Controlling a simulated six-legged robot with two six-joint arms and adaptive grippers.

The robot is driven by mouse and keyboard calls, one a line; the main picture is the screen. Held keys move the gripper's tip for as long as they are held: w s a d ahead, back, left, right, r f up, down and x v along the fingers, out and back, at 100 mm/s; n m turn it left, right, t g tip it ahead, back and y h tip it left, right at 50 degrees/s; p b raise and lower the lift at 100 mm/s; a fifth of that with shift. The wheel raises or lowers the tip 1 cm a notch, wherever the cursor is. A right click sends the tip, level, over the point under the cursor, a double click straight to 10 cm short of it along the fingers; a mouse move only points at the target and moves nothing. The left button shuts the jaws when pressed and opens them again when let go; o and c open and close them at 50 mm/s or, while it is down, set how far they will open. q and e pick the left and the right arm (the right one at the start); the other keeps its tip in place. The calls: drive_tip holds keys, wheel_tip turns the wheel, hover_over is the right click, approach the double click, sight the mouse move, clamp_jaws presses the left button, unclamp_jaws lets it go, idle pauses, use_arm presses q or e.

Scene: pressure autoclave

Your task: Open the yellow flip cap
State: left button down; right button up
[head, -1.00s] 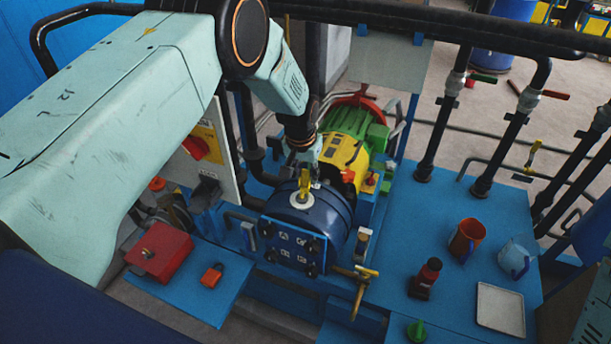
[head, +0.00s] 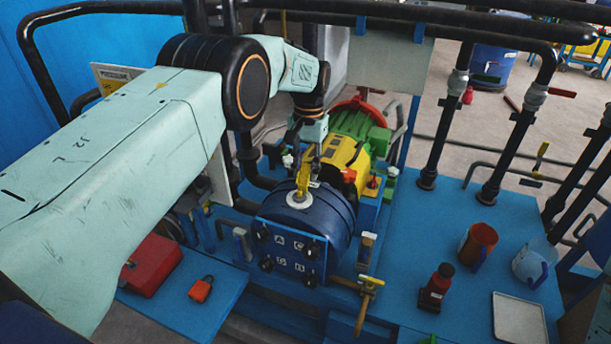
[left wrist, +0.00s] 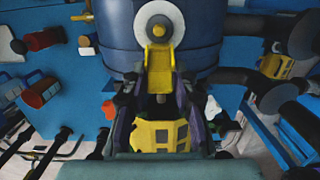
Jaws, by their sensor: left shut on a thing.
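The yellow flip cap (head: 302,181) sits at a white round ring (head: 299,200) on top of the dark blue vessel (head: 312,222). In the head view it rises from the ring towards my gripper. My left gripper (head: 308,164) is at its upper part. In the left wrist view the yellow cap piece (left wrist: 159,64) runs from the white ring (left wrist: 160,24) down between the fingertips (left wrist: 158,84) of my left gripper, which is shut on it. The fingers hide its end. The right gripper shows in neither view.
Behind the vessel is a yellow and green motor (head: 346,150). A red box (head: 152,266) and an orange padlock (head: 201,289) lie at left. Pipes rise behind.

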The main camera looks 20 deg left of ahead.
use_arm(q)
drive_tip(key=shift+w, duration=0.1)
idle(0.3)
drive_tip(key=c, duration=1.1)
unclamp_jaws()
drive_tip(key=r, duration=0.5)
drive_tip(key=w+r, duration=0.1)
drive_tip(key=r, duration=0.1)
drive_tip(key=shift+r, duration=0.25)
drive_tip(key=shift+s, duration=0.15)
